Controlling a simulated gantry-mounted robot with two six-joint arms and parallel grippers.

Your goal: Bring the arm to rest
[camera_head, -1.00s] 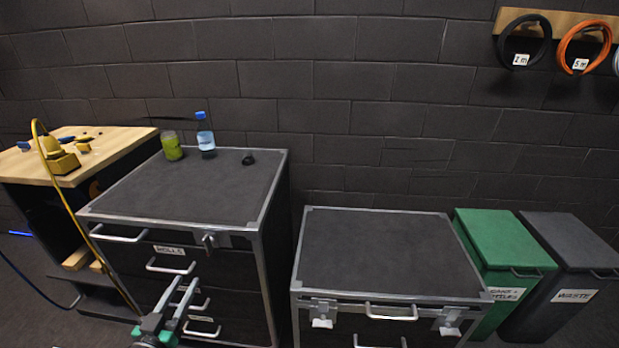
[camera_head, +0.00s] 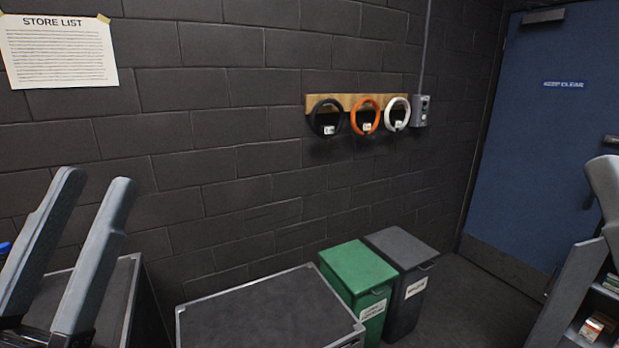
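My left gripper (camera_head: 98,176) shows large and close to the camera at the left edge. Its two long grey fingers point up, with a clear gap between them. It is open, with nothing between the fingers. It hangs in front of the cabinet at the left and hides part of it. At the right edge a rounded grey part (camera_head: 605,195) looks like a piece of my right gripper, cut off by the frame. Its opening cannot be seen.
A low grey-topped cabinet (camera_head: 265,315) stands bare at the bottom. Beside it are a green bin (camera_head: 357,265) and a grey bin (camera_head: 400,245). Coiled cables (camera_head: 365,117) hang on the wall. A blue door (camera_head: 555,150) and a shelf with small boxes (camera_head: 592,328) are right.

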